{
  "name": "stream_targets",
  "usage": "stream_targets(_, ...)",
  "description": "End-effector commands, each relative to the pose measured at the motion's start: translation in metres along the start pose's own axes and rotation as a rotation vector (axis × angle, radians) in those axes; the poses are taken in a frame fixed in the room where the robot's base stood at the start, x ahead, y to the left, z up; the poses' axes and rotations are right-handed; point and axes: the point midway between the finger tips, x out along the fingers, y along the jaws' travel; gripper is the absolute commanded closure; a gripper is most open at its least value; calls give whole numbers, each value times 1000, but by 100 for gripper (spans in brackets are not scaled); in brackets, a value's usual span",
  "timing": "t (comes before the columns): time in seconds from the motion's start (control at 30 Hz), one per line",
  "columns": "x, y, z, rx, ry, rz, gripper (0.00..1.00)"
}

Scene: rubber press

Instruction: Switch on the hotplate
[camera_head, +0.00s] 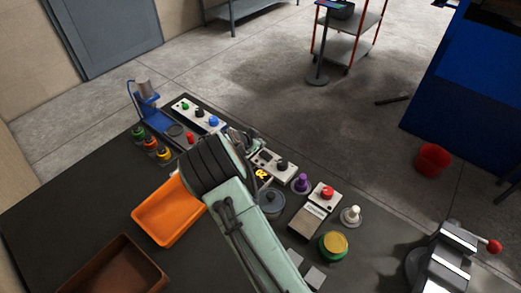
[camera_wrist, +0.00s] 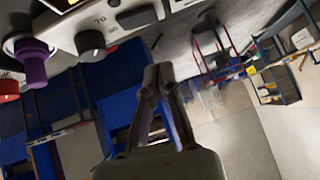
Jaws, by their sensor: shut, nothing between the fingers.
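A white-fronted unit with black knobs (camera_head: 272,166), which looks like the hotplate, stands on the dark bench just right of my gripper in the head view. In the wrist view its white panel shows at the top left with a black knob (camera_wrist: 92,44), a second dark knob (camera_wrist: 136,16) and a "70" mark. I cannot tell from its knobs whether it is on. My gripper (camera_head: 248,136) is over the bench beside the unit, partly hidden by my wrist. In the wrist view its fingers (camera_wrist: 158,70) are together, empty and apart from the knobs.
A purple-topped post (camera_head: 301,183), a red-button box (camera_head: 327,192) and a white knob (camera_head: 350,214) stand to the right. A button panel (camera_head: 199,115) is at the back left. A grey pot (camera_head: 270,203) is close by.

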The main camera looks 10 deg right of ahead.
Motion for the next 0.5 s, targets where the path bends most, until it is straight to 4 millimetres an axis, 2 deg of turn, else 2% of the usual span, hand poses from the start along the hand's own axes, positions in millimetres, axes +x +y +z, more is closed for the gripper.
stream_targets(0.1, 25, 1, 0, -1, 0, 1, 100)
stream_targets(0.2, 35, 0, 14, -3, -1, 0, 100)
stream_targets(0.5, 49, 0, 28, 0, 0, 0, 100)
